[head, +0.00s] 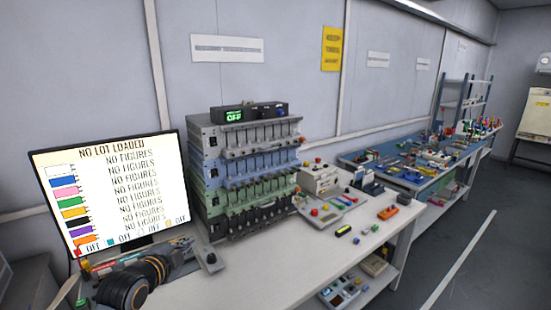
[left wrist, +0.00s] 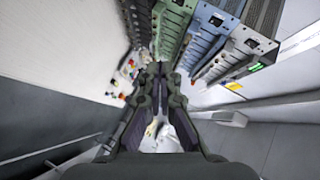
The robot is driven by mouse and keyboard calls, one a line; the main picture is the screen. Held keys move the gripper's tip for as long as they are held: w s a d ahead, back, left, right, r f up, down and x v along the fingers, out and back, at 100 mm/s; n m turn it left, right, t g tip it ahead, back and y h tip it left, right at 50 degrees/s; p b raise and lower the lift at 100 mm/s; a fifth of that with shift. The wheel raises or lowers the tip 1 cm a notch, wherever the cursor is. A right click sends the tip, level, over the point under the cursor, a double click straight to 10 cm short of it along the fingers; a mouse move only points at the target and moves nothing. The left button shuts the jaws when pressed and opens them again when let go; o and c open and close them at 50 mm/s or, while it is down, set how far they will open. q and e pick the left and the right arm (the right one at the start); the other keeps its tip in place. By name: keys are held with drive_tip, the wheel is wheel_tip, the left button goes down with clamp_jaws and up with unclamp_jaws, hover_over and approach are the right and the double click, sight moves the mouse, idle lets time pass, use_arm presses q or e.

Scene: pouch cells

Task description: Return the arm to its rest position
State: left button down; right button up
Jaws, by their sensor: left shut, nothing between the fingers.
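My left arm comes in at the lower left of the head view, in front of the screen's bottom edge. Its gripper (head: 182,252) is over the near left part of the bench, in front of the bank of cell testers. In the left wrist view the two dark fingers (left wrist: 162,75) reach forward, with nothing held between them. The gripper is shut and empty. My right gripper is not in view.
A screen (head: 112,190) reading "NO LOT LOADED" stands at the left. Stacked testers (head: 245,170) carry a box (head: 250,112) showing "OFF". The white bench (head: 290,275) is clear in front; small devices lie further right. A blue table (head: 400,180) stands beyond.

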use_arm(q)
drive_tip(key=s+f+n+g+y, duration=0.2)
drive_tip(key=s+f+n+g, duration=0.4)
drive_tip(key=s+f, duration=0.7)
drive_tip(key=s+f+n+g+y, duration=0.1)
drive_tip(key=s+f+n+g, duration=0.3)
drive_tip(key=s+f+n, duration=0.9)
drive_tip(key=s+a+f+m+g, duration=0.1)
drive_tip(key=s+a+f+m, duration=0.15)
drive_tip(key=f, duration=0.85)
drive_tip(key=s+a+f+m+g, duration=0.15)
drive_tip(key=s+f, duration=0.25)
drive_tip(key=f, duration=0.7)
drive_tip(key=s+f, duration=1.7)
drive_tip(key=s, duration=0.1)
drive_tip(key=shift+s+a, duration=0.15)
drive_tip(key=shift+s, duration=0.05)
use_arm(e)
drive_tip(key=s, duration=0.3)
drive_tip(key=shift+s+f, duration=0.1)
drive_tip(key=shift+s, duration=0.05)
